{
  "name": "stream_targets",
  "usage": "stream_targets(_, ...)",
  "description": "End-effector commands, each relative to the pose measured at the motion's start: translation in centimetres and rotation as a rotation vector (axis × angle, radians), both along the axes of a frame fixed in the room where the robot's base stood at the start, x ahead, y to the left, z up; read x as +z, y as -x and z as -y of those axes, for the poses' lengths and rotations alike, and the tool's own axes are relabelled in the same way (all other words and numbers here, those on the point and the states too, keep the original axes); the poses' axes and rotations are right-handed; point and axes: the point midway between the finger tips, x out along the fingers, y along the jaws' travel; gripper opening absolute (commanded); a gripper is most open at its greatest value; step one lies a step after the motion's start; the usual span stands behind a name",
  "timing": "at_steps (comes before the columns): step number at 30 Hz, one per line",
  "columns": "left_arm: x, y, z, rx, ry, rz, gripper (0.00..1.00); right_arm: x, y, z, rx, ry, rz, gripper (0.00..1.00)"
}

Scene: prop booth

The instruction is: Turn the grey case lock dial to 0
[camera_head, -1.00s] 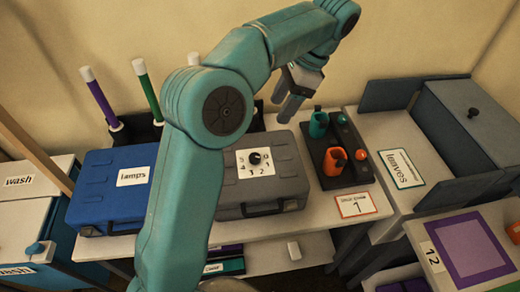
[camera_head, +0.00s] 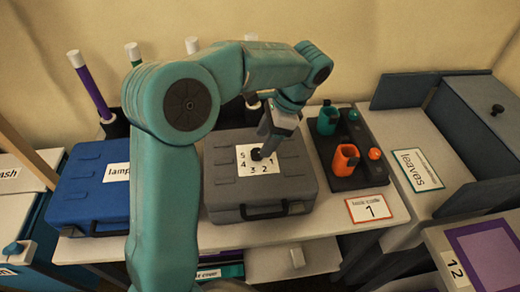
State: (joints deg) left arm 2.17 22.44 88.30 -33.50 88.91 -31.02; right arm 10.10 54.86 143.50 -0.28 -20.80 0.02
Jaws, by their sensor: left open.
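The grey case (camera_head: 222,181) lies on the table with its handle facing the front. A white dial plate (camera_head: 243,166) with printed digits is on its lid, with a black dial knob (camera_head: 257,154) at the middle. The digits 1 to 5 show around the knob; the 0 is hidden behind my gripper, and I cannot tell where the knob points. My left gripper (camera_head: 266,148) is open, pointing down right at the knob from behind and to the right. Whether its fingers touch the knob is unclear. My right gripper is not in view.
A blue case (camera_head: 88,190) stands to the left, partly behind my left arm. A card marked 1 (camera_head: 370,208) lies in front of the rack.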

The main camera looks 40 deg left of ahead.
Motion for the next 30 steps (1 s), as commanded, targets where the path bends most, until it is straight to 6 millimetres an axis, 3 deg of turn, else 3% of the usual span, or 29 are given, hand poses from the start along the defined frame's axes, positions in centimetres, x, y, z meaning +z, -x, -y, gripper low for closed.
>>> stream_targets(3,-2.1,0.6,-0.6,0.002,-0.001,-0.003,0.60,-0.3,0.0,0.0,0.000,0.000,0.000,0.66)
stream_targets(7,-3.4,0.9,-1.0,0.002,0.000,-0.002,0.60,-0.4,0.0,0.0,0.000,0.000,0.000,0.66)
stream_targets(18,-4.0,1.0,-1.2,0.001,0.000,-0.001,0.60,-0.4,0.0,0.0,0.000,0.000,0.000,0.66)
stream_targets(24,-4.0,1.0,-1.2,0.001,0.000,0.000,0.05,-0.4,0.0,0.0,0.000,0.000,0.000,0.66)
stream_targets(30,-3.9,1.0,-1.2,0.009,0.001,0.000,0.05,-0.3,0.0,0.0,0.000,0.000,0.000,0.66)
